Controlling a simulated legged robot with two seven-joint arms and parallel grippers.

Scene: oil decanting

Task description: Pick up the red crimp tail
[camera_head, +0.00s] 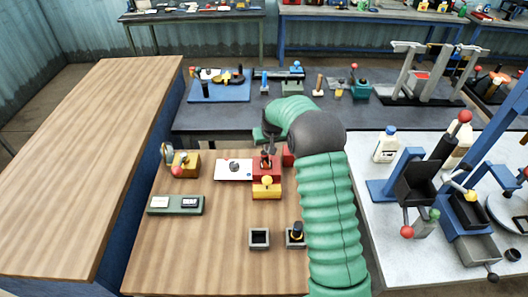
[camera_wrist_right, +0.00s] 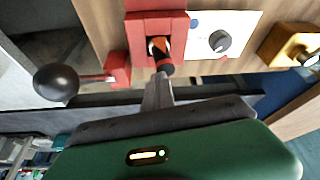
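A red fixture block (camera_wrist_right: 156,28) is at the top middle of the right wrist view. A small orange-red piece with a dark end (camera_wrist_right: 162,54) sits at its opening and looks like the red crimp tail. My right gripper (camera_wrist_right: 160,82) has its grey fingers at the dark end, touching or very close; whether they grip it is unclear. In the head view, the red block (camera_head: 266,166) stands on the wooden table, and my right gripper (camera_head: 264,138) is just above and behind it, partly hidden by my green arm. My left gripper is not in view.
A lever with a black ball (camera_wrist_right: 55,82) is beside the red block. A white plate with a dial (camera_head: 234,169) and a yellow block (camera_head: 266,188) adjoin it. A green tray (camera_head: 176,211) and dark square holder (camera_head: 259,238) are nearer. The left wooden bench (camera_head: 85,160) is clear.

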